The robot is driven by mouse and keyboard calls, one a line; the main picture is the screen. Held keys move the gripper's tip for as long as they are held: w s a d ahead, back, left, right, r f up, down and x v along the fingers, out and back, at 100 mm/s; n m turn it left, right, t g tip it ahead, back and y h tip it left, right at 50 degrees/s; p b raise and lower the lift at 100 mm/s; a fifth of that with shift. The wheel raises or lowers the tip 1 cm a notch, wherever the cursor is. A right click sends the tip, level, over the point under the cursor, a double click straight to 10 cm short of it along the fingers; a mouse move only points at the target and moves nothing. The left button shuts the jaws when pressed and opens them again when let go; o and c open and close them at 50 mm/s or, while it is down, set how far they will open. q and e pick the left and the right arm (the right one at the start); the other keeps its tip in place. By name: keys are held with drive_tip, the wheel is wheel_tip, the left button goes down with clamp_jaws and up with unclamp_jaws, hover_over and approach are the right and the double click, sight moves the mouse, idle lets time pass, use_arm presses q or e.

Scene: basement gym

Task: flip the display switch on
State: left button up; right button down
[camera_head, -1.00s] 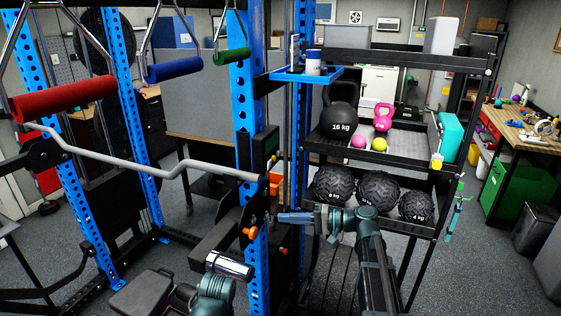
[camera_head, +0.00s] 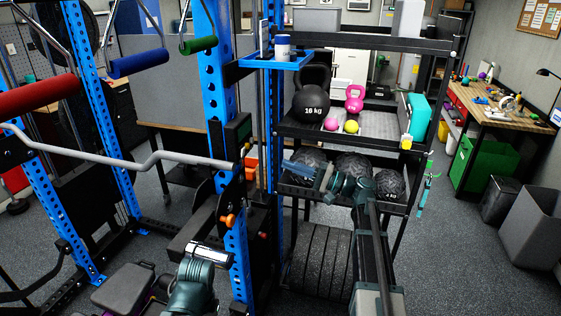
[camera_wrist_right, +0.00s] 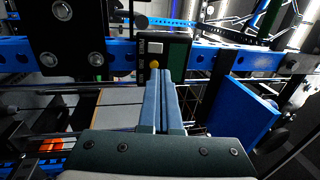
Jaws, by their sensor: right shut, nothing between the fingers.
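A small dark box (camera_head: 237,132) is mounted on the blue rack upright. In the right wrist view this box (camera_wrist_right: 178,50) shows white lettering, a pale square and a yellow knob-like part (camera_wrist_right: 154,62); I cannot tell its on or off position. My right gripper (camera_head: 288,167) is shut and empty, to the right of the box and a little lower in the head view. In the wrist view its fingertips (camera_wrist_right: 165,76) lie just below the yellow part; I cannot tell whether they touch. Part of my left arm shows at the bottom, but its gripper fingers do not.
A blue shelf (camera_head: 275,62) with a jar stands above my right gripper. A black rack (camera_head: 345,137) with kettlebells and balls is behind it. A grey curved bar (camera_head: 120,162) reaches close to the box from the left. Open floor lies to the right.

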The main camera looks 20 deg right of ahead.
sight(244, 149)
drive_tip(key=p+x, duration=0.2)
drive_tip(key=x, duration=1)
drive_tip(key=shift+a, duration=0.1)
